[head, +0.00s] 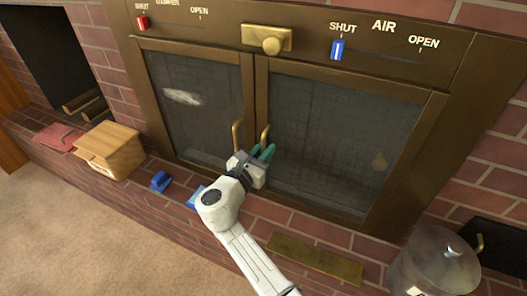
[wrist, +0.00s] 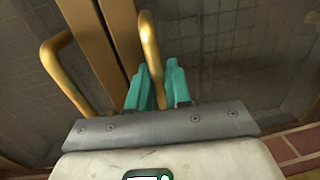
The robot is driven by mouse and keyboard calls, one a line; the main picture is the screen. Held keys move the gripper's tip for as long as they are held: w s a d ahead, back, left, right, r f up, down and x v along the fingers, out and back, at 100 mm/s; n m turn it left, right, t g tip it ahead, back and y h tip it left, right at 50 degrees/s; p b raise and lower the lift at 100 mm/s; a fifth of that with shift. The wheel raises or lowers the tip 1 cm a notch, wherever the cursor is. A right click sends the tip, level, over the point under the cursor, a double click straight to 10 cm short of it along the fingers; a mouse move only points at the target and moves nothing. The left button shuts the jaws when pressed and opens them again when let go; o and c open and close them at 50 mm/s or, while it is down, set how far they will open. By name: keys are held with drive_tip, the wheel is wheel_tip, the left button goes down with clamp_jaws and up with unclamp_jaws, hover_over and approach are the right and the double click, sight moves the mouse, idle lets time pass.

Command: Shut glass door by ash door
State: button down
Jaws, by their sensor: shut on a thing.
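The right glass door (head: 325,140), brown-framed with a dark pane, is on the side of a dark panel with a brass handle (head: 479,243), perhaps the ash door, at the far lower right. The left glass door (head: 195,95) stands beside it, its pane carrying a pale smear. Their inner frames meet closely; I cannot tell if the right one is fully flush. My gripper (head: 264,154) has teal fingers shut on the right door's brass handle (head: 264,134). In the wrist view this handle (wrist: 149,45) passes between the fingers (wrist: 157,88). The left door's handle (wrist: 62,75) is free.
On the brick ledge are a wooden box (head: 108,150), a blue object (head: 161,182), a brass plate (head: 314,259) and a clear bin (head: 436,264). Carpet (head: 90,225) lies in front.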

drive_tip(key=c, duration=1.2)
unclamp_jaws()
drive_tip(key=shift+w, duration=0.2)
drive_tip(key=shift+c, duration=0.2)
drive_tip(key=p+v, duration=0.3)
drive_tip(key=v, duration=0.7)
drive_tip(key=shift+s, duration=0.4)
drive_tip(key=shift+a, duration=0.15)
